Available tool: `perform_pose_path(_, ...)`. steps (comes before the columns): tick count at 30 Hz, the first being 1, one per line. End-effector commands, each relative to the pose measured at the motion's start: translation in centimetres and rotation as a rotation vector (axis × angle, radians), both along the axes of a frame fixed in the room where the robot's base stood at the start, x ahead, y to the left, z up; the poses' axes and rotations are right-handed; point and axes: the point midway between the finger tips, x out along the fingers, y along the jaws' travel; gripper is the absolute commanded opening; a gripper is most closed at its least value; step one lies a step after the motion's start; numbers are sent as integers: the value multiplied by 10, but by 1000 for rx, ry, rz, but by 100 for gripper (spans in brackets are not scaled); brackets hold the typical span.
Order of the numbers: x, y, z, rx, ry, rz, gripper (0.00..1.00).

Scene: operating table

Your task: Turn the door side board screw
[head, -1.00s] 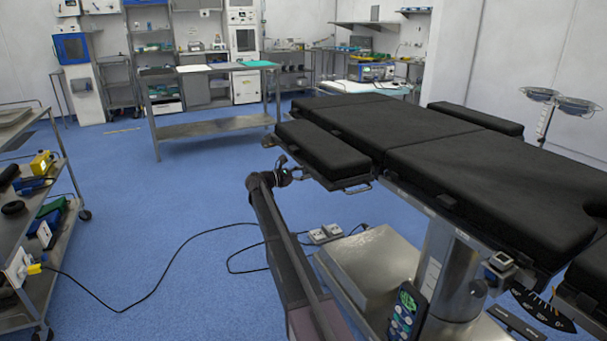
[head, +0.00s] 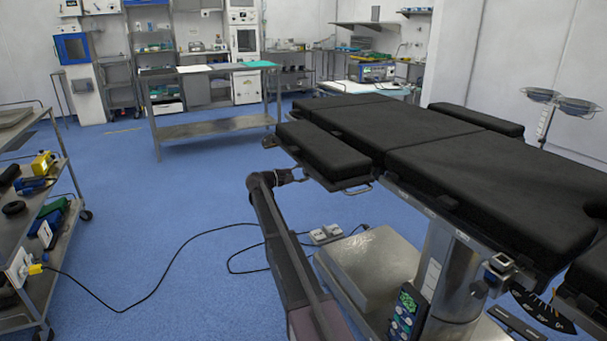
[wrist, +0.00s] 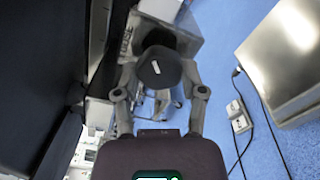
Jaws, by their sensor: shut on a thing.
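The operating table (head: 465,175) with black pads fills the right of the head view. A narrow side board (head: 322,150) sticks out at its near left corner, with a metal rail below it. The door side board screw is a dark round knob (wrist: 160,66) with a white mark, seen in the wrist view between my two fingers. My gripper (wrist: 159,76) is shut on this knob. In the head view my gripper (head: 292,177) is at the left edge of the side board, too small to show the screw there.
A metal table base (head: 370,262) and a white socket block (head: 325,234) with black cable stand on the floor near my arm. A steel cart (head: 40,225) is at the left. Blue floor between is clear apart from a cable.

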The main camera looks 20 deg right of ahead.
Motion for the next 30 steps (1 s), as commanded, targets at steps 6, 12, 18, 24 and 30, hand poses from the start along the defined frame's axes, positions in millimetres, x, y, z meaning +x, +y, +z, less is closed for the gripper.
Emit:
perform_pose_path(6,0,-3,1,4,-204,-2,6)
perform_pose_path(12,0,-3,2,11,-394,-2,6)
perform_pose_path(18,0,-4,3,17,-584,-1,6)
perform_pose_path(24,0,-4,3,23,-774,-1,6)
perform_pose_path(30,0,-4,4,29,-964,-1,6)
